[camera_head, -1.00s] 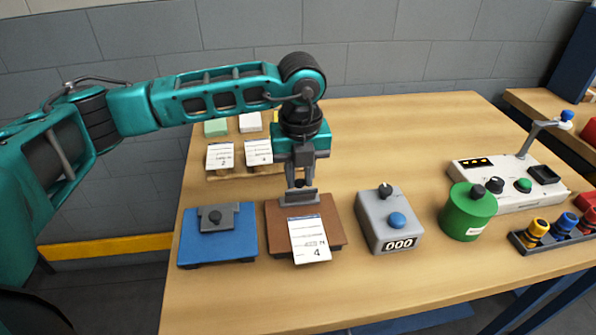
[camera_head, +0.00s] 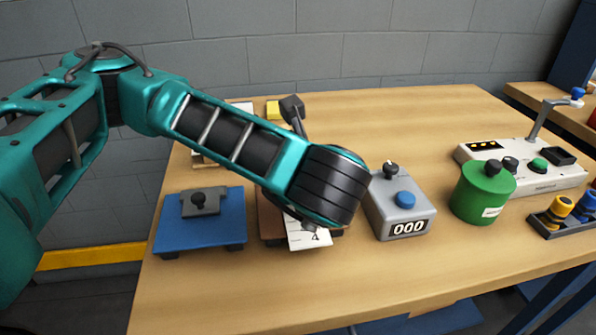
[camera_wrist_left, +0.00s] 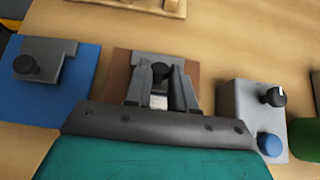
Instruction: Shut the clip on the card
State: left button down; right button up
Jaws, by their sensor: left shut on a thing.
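The white card (camera_head: 309,236), marked 4, lies on the brown clipboard (camera_head: 270,226); its upper part is hidden by my left arm. In the left wrist view, my left gripper (camera_wrist_left: 160,82) is shut on the black knob (camera_wrist_left: 162,72) of the grey clip (camera_wrist_left: 148,58) on the brown clipboard (camera_wrist_left: 121,64). A pale bit, likely the card (camera_wrist_left: 158,102), shows between the fingers. In the head view the clip and fingertips are hidden behind the arm, and I cannot tell the clip's exact angle. My right gripper is out of view.
A blue clipboard (camera_head: 225,235) with its own grey clip (camera_head: 201,202) is on the left. A grey counter box (camera_head: 402,214) is close on the right. Beyond it stand a green canister (camera_head: 481,197) and a white control panel (camera_head: 545,178). The front table strip is clear.

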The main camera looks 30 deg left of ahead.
pick_arm(q)
jog(key=shift+s+d+f+t+y+b, duration=0.25)
jog(key=shift+f+t+y+b, duration=0.15)
jog(key=shift+t+y, duration=0.3)
jog(key=shift+s+d+f+t+b, duration=0.1)
jog(key=shift+f+t+b, duration=0.1)
jog(key=shift+t+b, duration=0.1)
jog(key=shift+s+f+t, duration=0.1)
jog(key=shift+t, duration=0.2)
jog(key=shift+y, duration=0.3)
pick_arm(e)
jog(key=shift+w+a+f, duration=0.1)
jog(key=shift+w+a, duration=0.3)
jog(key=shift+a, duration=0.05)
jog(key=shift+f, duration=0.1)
pick_arm(q)
jog(key=c, duration=1)
grip_release()
jog(key=shift+o, duration=0.2)
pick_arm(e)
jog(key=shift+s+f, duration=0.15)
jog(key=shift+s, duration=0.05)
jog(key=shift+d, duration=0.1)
